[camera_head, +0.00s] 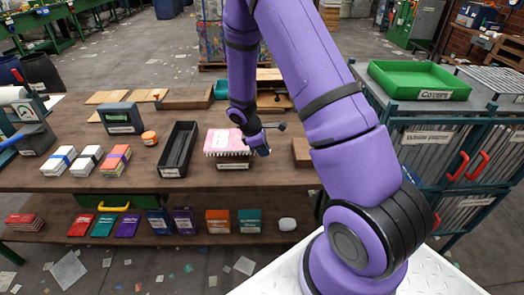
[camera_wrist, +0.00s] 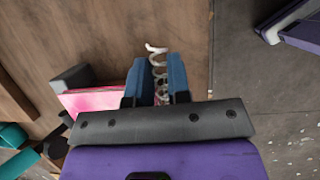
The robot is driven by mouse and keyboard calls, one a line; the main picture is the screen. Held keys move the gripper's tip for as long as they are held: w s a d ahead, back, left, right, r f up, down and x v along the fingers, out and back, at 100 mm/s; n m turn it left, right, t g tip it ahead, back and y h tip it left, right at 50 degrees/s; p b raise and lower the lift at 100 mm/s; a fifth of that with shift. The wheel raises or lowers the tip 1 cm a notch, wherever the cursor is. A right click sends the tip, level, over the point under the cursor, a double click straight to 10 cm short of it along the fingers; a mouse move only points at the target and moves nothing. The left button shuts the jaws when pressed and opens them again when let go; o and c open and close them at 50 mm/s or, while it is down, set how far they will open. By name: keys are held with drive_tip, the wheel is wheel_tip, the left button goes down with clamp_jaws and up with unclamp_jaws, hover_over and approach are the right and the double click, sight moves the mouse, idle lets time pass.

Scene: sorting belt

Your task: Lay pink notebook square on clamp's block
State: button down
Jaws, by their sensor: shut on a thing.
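The pink notebook (camera_head: 224,141) lies over the clamp's block (camera_head: 233,164), which shows a white label on its front. Its white spiral edge faces the front. My gripper (camera_head: 263,150) is at the notebook's right end. In the wrist view, the blue fingers of my gripper (camera_wrist: 159,82) are shut on the spiral edge, and the coil sticks out past them. A pink part of the notebook (camera_wrist: 92,100) shows to their left. The clamp's dark bar (camera_head: 272,125) is behind and beside my wrist. I cannot tell whether the notebook touches the block or lies exactly square.
A long black tray (camera_head: 178,149) stands left of the block, and a brown box (camera_head: 301,152) stands to the right. Banded stacks of cards (camera_head: 87,160) and an orange jar (camera_head: 149,138) are farther left. A lower shelf (camera_head: 140,238) holds several coloured packs.

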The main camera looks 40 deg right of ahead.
drive_tip(key=shift+f, duration=2.15)
drive_tip(key=shift+w, duration=0.1)
drive_tip(key=c, duration=1)
unclamp_jaws()
drive_tip(key=shift+r, duration=0.1)
